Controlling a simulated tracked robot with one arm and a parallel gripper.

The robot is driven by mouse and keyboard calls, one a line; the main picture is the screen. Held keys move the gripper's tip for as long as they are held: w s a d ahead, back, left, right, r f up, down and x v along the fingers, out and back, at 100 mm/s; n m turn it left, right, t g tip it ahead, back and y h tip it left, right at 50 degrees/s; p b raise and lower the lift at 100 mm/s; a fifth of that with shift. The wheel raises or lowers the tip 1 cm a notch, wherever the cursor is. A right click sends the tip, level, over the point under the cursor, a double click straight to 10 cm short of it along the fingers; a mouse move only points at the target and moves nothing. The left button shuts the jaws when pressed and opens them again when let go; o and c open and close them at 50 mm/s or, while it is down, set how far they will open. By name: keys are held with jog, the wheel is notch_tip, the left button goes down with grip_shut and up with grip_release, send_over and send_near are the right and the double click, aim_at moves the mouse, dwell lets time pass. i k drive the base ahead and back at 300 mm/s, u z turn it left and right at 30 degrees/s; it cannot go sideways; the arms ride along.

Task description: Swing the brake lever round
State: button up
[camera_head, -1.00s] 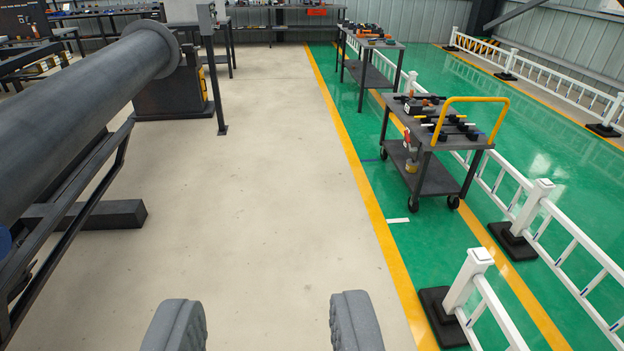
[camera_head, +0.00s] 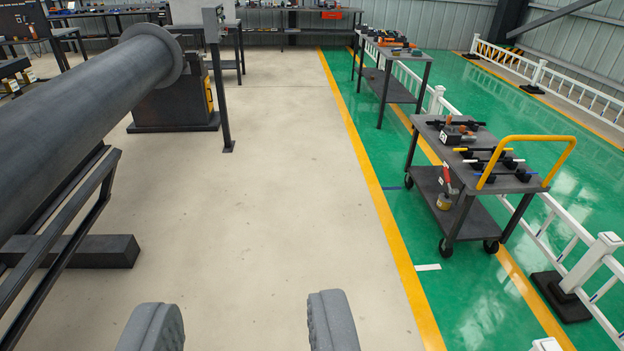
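My gripper (camera_head: 235,325) shows at the bottom of the view as two grey padded fingertips. They stand wide apart with only bare floor between them, so it is open and empty. I cannot make out a brake lever for certain in this view. A grey post with a small box on top (camera_head: 216,75) stands at the upper left, beside the large dark pipe (camera_head: 75,110). A grey cart (camera_head: 480,160) with a yellow handle stands on the right with several tools on it. My gripper is well short of all of these.
The pale floor (camera_head: 270,190) ahead is clear. A dark frame (camera_head: 60,230) and foot bar lie under the pipe on the left. White railings (camera_head: 590,265) run along the green lane on the right. A second table (camera_head: 395,70) and a back bench (camera_head: 290,22) stand farther off.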

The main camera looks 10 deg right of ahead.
aim_at(454, 191)
jog(key=i, duration=1.3)
jog(key=z, duration=0.3)
jog(key=i, duration=1.3)
jog(key=z, duration=0.35)
jog(key=i, duration=1.35)
jog(key=z, duration=0.2)
